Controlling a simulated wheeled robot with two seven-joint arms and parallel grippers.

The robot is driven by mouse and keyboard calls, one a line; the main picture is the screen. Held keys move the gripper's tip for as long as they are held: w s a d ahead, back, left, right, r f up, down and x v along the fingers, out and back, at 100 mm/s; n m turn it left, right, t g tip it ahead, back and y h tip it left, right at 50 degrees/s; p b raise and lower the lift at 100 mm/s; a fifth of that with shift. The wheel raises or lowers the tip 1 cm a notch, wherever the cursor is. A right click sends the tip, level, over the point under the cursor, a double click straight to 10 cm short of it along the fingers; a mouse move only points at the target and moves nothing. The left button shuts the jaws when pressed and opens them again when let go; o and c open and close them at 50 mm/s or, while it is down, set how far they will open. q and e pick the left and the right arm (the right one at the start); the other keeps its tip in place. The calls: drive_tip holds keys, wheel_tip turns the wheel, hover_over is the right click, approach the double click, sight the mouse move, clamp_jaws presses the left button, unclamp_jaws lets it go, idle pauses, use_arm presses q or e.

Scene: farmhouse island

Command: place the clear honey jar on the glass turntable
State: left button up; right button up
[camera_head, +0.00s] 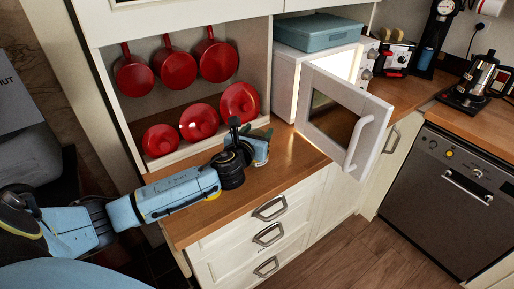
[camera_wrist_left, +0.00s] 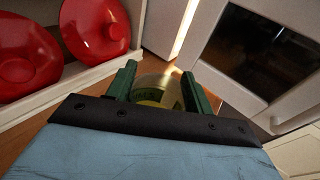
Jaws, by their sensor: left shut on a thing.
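My left gripper (camera_head: 260,146) reaches in from the left, above the wooden counter between the red lids and the microwave. In the left wrist view its two green fingers (camera_wrist_left: 160,88) are shut on the clear honey jar (camera_wrist_left: 157,92), a see-through round vessel with a yellowish tint. In the head view the jar is mostly hidden by the gripper, so I cannot tell whether it touches the counter. The white microwave (camera_head: 287,76) stands to the right with its door (camera_head: 346,118) swung open. The glass turntable does not show in either view. My right gripper is not in view.
Red pans (camera_head: 172,68) hang in the shelf niche, and red lids (camera_head: 198,122) stand below them. A blue-grey box (camera_head: 318,32) lies on the microwave. The open door juts over the counter's front edge (camera_head: 300,168).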

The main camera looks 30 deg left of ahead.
use_arm(q)
drive_tip(key=shift+f, duration=0.6)
wheel_tip(320, 180, down, 2)
drive_tip(key=shift+f+b, duration=0.25)
drive_tip(key=shift+b, duration=0.3)
drive_tip(key=shift+f, duration=0.15)
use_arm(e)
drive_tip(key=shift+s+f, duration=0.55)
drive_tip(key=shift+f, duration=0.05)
use_arm(q)
drive_tip(key=o, duration=0.8)
drive_tip(key=shift+f, duration=0.15)
drive_tip(key=o, duration=0.4)
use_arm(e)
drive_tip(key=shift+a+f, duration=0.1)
use_arm(q)
drive_tip(key=shift+o, duration=0.2)
